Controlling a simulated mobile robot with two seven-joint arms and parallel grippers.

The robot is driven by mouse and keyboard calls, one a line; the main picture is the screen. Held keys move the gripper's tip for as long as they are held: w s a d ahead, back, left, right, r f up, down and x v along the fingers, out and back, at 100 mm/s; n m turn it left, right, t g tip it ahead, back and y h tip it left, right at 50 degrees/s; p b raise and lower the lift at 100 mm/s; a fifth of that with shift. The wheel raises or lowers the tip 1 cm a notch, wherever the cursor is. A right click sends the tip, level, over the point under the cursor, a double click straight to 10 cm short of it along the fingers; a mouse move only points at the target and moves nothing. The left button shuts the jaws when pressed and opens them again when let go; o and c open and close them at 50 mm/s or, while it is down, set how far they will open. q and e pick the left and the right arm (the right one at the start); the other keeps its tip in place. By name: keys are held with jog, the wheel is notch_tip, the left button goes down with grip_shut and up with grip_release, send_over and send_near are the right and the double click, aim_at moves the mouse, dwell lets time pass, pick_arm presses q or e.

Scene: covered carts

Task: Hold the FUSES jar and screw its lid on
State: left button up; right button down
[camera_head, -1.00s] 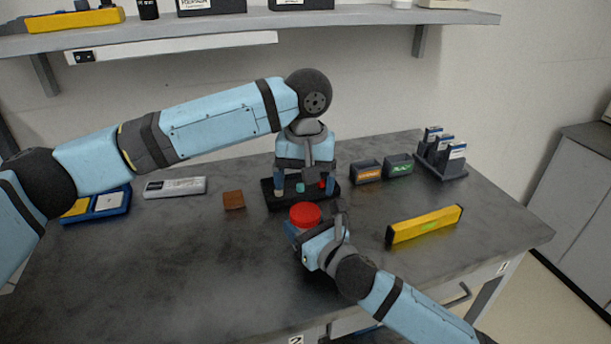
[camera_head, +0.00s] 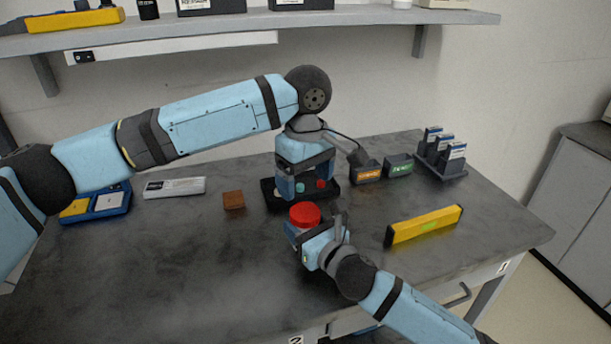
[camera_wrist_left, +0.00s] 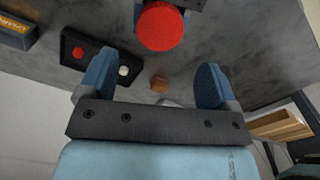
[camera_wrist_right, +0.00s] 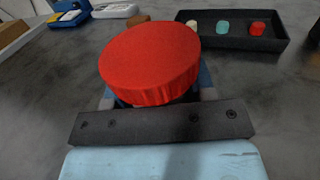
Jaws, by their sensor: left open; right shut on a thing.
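A round red lid (camera_head: 305,214) sits on top of the jar (camera_head: 292,232) in my right gripper (camera_head: 310,232). My right gripper is shut on the jar, low over the front middle of the table. The red lid fills the middle of the right wrist view (camera_wrist_right: 150,62) and hides most of the jar. No lettering shows on the jar, and I cannot tell how tightly the lid sits. My left gripper (camera_head: 306,187) is open and empty, pointing down, just behind and above the lid. In the left wrist view the lid (camera_wrist_left: 161,27) lies beyond the open fingers.
A black tray (camera_head: 268,192) with small red, teal and white pieces lies behind the jar. A brown block (camera_head: 233,200) is left of it. Two labelled bins (camera_head: 398,166) stand at the back. A yellow level (camera_head: 425,225) lies right. The front left table is clear.

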aim_at(305, 211)
pick_arm(q)
notch_tip(305, 211, down, 8)
jog(key=shift+a+r, duration=0.1)
dwell(0.4)
jog(key=c, duration=0.9)
jog(key=shift+m, duration=1.7)
jog(key=shift+c, duration=0.2)
jog(key=o, duration=1)
jog(key=shift+r, duration=0.15)
